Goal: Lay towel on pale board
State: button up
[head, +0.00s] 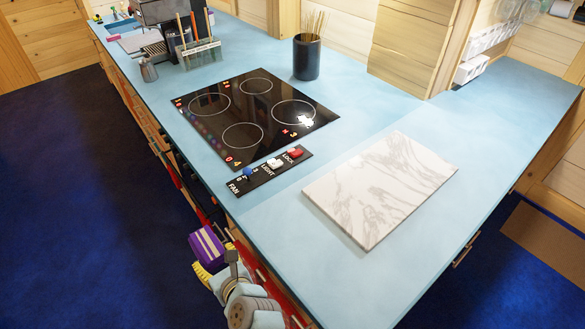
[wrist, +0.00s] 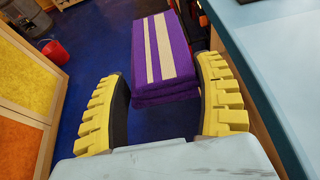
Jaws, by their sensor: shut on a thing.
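The purple towel (head: 206,246) is folded, with pale stripes, and is low at the front side of the counter in the head view. My gripper (head: 213,266) is shut on it, with yellow fingers partly hidden by the towel and my wrist. In the wrist view the towel (wrist: 165,55) sits between the yellow fingertips of my gripper (wrist: 163,82), out over the blue floor beside the counter. The pale board (head: 385,188) is a white marbled slab lying flat on the blue counter, to the right of the towel and apart from it. Its top is bare.
A black cooktop (head: 257,113) and a control strip (head: 270,171) with switches lie left of the board. A dark utensil pot (head: 306,57) stands behind the cooktop. The counter (head: 355,285) is clear in front of the board. A red bucket (wrist: 55,52) stands on the floor.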

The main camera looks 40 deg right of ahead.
jog(key=s+d+r+m+h+b, duration=0.1)
jog(key=s+d+r, duration=0.25)
jog(key=d, duration=0.45)
jog(key=s+d+r+m+h, duration=0.15)
jog(key=s+d, duration=0.25)
jog(key=d, duration=0.4)
jog(key=s+d+r+h+b, duration=0.1)
jog(key=s+d+r, duration=0.3)
jog(key=d, duration=0.4)
jog(key=s+d+m+g+h, duration=0.1)
jog(key=s+d+m+g, duration=0.1)
jog(key=s+d, duration=0.5)
jog(key=b, duration=0.1)
send_over(368, 206)
jog(key=a, duration=0.1)
notch_tip(368, 206, down, 8)
jog(key=shift+s+a+r, duration=0.15)
jog(key=shift+r, duration=0.1)
jog(key=shift+d+f, duration=0.45)
jog(key=shift+f, duration=0.15)
jog(key=shift+d+f, duration=0.1)
jog(key=shift+f, duration=1.55)
